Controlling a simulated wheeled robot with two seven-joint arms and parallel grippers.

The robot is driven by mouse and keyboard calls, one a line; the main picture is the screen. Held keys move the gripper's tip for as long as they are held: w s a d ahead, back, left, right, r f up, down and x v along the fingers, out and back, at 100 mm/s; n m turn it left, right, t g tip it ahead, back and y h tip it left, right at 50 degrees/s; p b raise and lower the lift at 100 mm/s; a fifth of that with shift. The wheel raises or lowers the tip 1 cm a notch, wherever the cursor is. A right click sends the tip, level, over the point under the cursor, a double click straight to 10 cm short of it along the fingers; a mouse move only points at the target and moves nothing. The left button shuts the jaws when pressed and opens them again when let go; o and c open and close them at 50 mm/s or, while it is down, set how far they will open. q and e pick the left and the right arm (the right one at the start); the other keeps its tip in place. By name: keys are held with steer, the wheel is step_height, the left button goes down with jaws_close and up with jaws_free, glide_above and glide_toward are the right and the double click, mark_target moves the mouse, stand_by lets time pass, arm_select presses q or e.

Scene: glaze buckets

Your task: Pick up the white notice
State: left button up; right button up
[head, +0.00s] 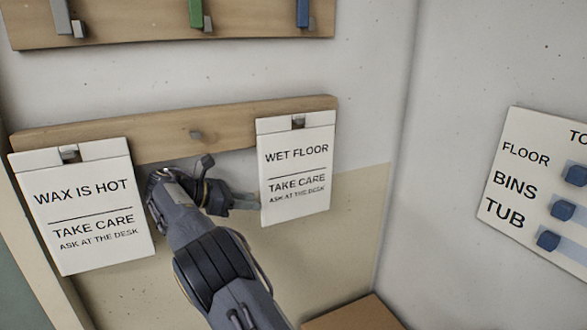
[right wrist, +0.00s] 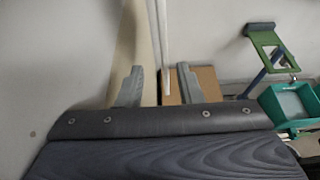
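Two white notices hang from a wooden rail. The "WAX IS HOT" notice (head: 85,205) is at the left, and the "WET FLOOR" notice (head: 298,168) is at the right. My right gripper (head: 249,201) is at the left edge of the "WET FLOOR" notice, low on it. In the right wrist view, my right gripper (right wrist: 160,86) is open. A white notice seen edge-on (right wrist: 162,40) runs in between its two fingers, with a gap showing on each side. In the head view the fingertips are partly hidden by the notice. My left gripper is not in view.
A lettered board with blue knobs (head: 540,190) is on the right wall. In the wrist view a teal container (right wrist: 287,106) is at the right.

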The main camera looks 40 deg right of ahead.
mark_target(273, 203)
steer(key=x, duration=0.7)
steer(key=shift+s+r, duration=0.35)
steer(key=shift+s+d+f, duration=0.1)
steer(key=shift+d+f, duration=0.15)
steer(key=shift+d, duration=0.15)
jaws_close()
